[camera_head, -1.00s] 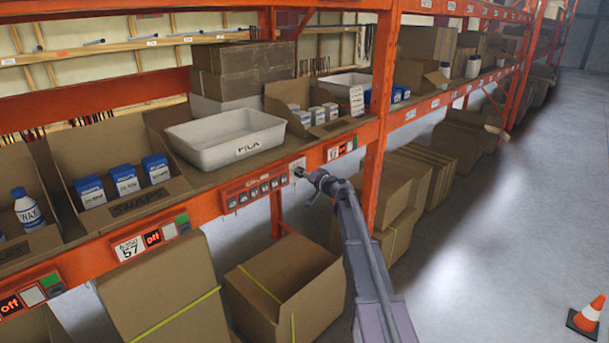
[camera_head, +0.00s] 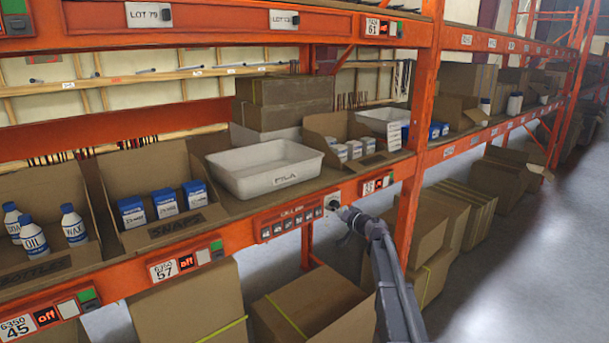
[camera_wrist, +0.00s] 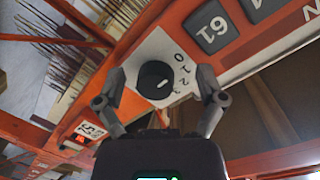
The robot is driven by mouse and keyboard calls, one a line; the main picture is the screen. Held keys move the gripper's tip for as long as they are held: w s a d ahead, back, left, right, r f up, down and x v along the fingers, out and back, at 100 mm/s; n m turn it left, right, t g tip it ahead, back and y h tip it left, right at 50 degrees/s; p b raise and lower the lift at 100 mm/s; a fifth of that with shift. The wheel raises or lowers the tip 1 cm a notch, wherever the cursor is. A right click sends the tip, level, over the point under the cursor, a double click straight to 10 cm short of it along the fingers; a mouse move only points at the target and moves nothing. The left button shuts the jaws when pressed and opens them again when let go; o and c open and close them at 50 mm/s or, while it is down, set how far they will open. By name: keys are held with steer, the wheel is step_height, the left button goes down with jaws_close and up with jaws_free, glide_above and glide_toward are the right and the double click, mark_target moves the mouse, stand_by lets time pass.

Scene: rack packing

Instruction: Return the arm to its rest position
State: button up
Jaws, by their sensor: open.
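My gripper (camera_head: 341,212) is at the orange shelf beam, at the end of my arm, in front of a white dial plate (camera_head: 333,198). In the wrist view, my gripper (camera_wrist: 161,75) is open, with one finger on each side of a round black knob (camera_wrist: 153,75). The knob sits on the white dial plate (camera_wrist: 147,52), which carries the numbers 0 to 3. A gap shows between each finger and the knob. The knob has a short white mark on its lower right side; which number it points to is hard to tell.
A button panel (camera_head: 290,222) sits left of the dial on the beam. Above it on the shelf stand a white tray (camera_head: 225,180) and open cardboard bins with small boxes (camera_head: 166,203) and bottles (camera_head: 73,226). Cartons (camera_head: 310,298) stand below. The aisle floor (camera_head: 520,270) at right is clear.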

steer(key=s+a+f+n+g, duration=0.1)
steer(key=s+a+f+g, duration=0.15)
steer(key=s, duration=0.25)
steer(key=s+a+f+n+g+b, duration=0.1)
steer(key=s+f, duration=0.2)
steer(key=s, duration=0.1)
steer(key=s+a+f+n+g, duration=0.1)
steer(key=s+a+f+g, duration=0.1)
steer(key=s, duration=0.3)
steer(key=s+d+f+g+h, duration=0.2)
steer(key=s+f+h, duration=0.1)
steer(key=s, duration=0.6)
steer(key=s+d+f+m+g+h+b, duration=0.1)
steer(key=s+f, duration=0.4)
steer(key=s, duration=0.5)
steer(key=s+d+f+g+h+b, duration=0.1)
steer(key=s+d+f+g+h, duration=0.3)
steer(key=s, duration=0.6)
steer(key=shift+g+h, duration=0.45)
steer(key=shift+h, duration=0.45)
steer(key=shift+s+f, duration=0.1)
